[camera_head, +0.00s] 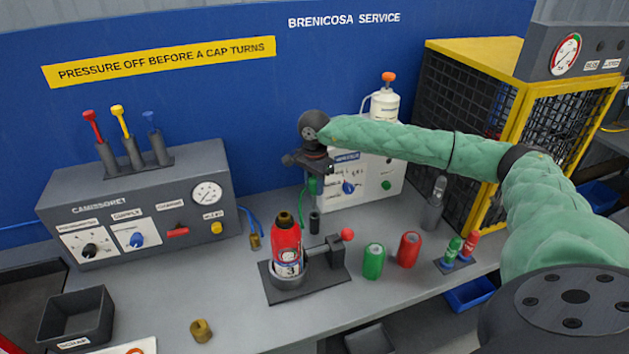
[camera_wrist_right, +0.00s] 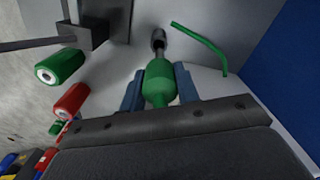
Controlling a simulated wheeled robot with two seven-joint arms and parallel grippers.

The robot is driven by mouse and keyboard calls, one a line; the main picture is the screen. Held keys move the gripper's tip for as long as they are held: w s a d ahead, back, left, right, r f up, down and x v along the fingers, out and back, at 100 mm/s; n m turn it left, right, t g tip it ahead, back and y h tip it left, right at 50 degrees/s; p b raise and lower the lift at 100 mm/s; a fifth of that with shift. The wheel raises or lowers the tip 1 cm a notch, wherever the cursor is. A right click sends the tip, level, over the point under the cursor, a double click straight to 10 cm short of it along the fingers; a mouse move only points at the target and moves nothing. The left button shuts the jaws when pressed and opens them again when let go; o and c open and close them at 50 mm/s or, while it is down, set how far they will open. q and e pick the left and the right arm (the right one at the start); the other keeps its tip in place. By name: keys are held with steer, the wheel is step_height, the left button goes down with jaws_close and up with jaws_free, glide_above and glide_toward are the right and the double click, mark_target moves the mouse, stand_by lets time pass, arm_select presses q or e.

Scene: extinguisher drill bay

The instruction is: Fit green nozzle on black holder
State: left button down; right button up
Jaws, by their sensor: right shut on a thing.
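My right gripper (camera_head: 312,176) is shut on the green nozzle (camera_head: 312,187), which points down from the jaws. In the right wrist view the nozzle (camera_wrist_right: 158,84) sits between the two blue-grey fingers of the gripper (camera_wrist_right: 158,90). The black holder (camera_head: 314,223) stands upright on the bench just below the nozzle in the head view. It also shows beyond the nozzle tip in the right wrist view (camera_wrist_right: 158,40). The nozzle appears roughly in line with the holder, and a small gap seems to lie between them. My left gripper is not in view.
A green hose (camera_head: 301,209) hangs beside the holder, with a white panel box (camera_head: 390,178) behind. A red extinguisher (camera_head: 286,245) stands in a clamp (camera_head: 337,258) in front. Green (camera_head: 373,262) and red (camera_head: 409,250) cylinders stand to the right.

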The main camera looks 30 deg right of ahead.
mark_target(315, 205)
steer(key=shift+s+f, duration=0.15)
steer(key=shift+f, duration=1.7)
steer(key=shift+f+b, duration=0.35)
steer(key=shift+f, duration=1)
steer(key=shift+f+b, duration=0.3)
steer(key=shift+f, duration=0.3)
steer(key=shift+f+b, duration=0.3)
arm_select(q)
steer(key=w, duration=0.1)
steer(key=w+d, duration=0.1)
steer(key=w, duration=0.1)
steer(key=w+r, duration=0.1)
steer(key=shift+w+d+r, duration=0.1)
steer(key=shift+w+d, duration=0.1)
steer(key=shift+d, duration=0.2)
arm_select(e)
steer(key=shift+f, duration=0.2)
